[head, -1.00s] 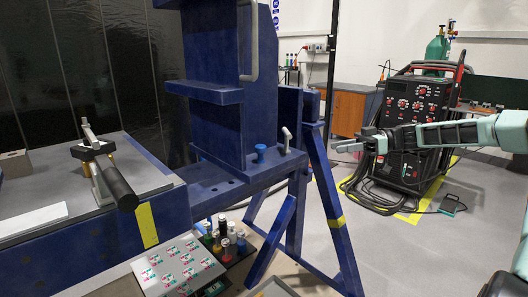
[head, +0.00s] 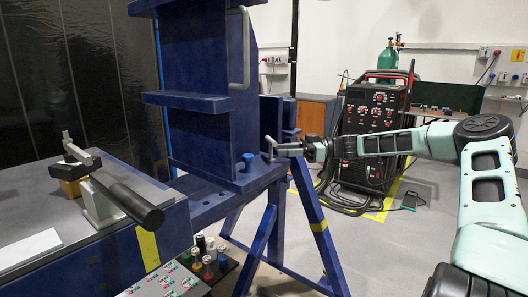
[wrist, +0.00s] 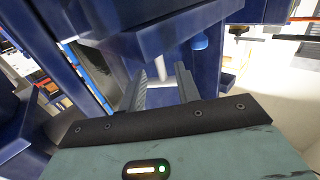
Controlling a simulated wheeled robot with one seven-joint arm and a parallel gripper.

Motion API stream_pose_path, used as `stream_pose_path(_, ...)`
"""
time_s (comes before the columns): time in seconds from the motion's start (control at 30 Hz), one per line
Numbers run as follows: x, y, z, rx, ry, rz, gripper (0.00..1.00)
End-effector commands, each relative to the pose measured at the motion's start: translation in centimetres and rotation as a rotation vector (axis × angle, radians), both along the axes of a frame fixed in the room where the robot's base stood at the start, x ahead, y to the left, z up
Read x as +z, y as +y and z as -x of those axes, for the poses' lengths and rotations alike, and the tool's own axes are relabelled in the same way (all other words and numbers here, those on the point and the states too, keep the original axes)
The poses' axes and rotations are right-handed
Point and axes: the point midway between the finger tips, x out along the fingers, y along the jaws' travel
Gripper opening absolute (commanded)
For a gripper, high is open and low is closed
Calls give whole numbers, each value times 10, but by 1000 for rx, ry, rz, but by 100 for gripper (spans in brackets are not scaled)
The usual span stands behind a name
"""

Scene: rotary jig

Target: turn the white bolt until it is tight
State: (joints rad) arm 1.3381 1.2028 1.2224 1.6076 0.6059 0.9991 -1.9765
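The white bolt (head: 269,144) is a small, pale, slightly tilted pin with a crosswise top. It stands at the right end of the blue jig's lower ledge in the head view. My gripper (head: 279,149) reaches in from the right, its tips right beside the bolt; I cannot tell whether they touch it. In the wrist view my gripper (wrist: 161,88) has its two fingers spread apart. A pale upright shape lies beyond and between them, but I cannot tell surely that it is the bolt.
A blue knob (head: 248,160) stands on the ledge left of the bolt. The blue jig frame (head: 195,135) rises behind it. A black-handled clamp (head: 130,200) sits on the grey table at left. A welding machine (head: 374,120) stands behind my arm.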

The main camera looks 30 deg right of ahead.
Motion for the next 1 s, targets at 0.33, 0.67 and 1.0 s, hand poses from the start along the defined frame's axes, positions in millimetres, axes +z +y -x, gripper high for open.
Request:
stream_pose_path(0.33,0,50,-25,2,0,0,33)
stream_pose_path(0.67,0,58,-30,0,0,0,33)
stream_pose_path(1.0,0,58,-30,0,0,0,0)
